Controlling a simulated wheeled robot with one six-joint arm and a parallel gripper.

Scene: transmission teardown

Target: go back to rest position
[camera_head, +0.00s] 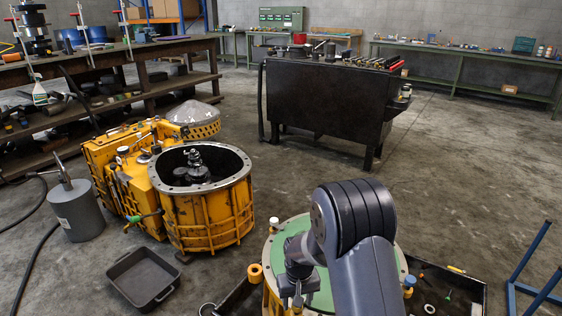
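My arm reaches in from the bottom of the view, bent at a large dark joint. My gripper (293,291) points down over a round yellow housing with a pale flanged rim and a green top face (322,296). Only a small dark part of the gripper shows. Its fingertips are not clear, so I cannot tell whether it is open, holds anything, or touches the green face. My arm hides much of the housing's right and front side.
A yellow transmission casing (208,222) stands open at left, near a grey canister (77,212) and an empty black tray (142,278). A black workbench (325,105) stands behind. A blue frame (530,268) is at right. Floor between bench and housing is clear.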

